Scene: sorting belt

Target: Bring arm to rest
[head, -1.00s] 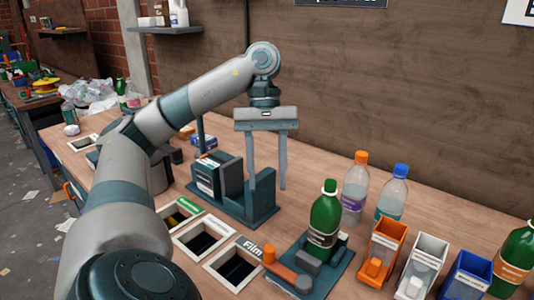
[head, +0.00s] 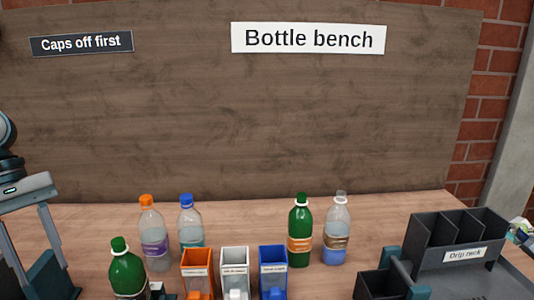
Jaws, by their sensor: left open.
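My left gripper (head: 36,274) hangs at the left edge of the head view, fingers pointing down. Its two fingers are apart with nothing between them. Only a small part of my left arm shows at the left edge. My right gripper is not in view.
A green bottle (head: 127,272) stands near the gripper. Behind it are clear bottles with orange (head: 153,240) and blue (head: 190,225) caps. Orange (head: 197,262), white (head: 234,262) and blue (head: 272,264) bins stand mid-bench. Right are another green bottle (head: 300,240), a clear bottle (head: 337,240) and a drip rack (head: 462,254).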

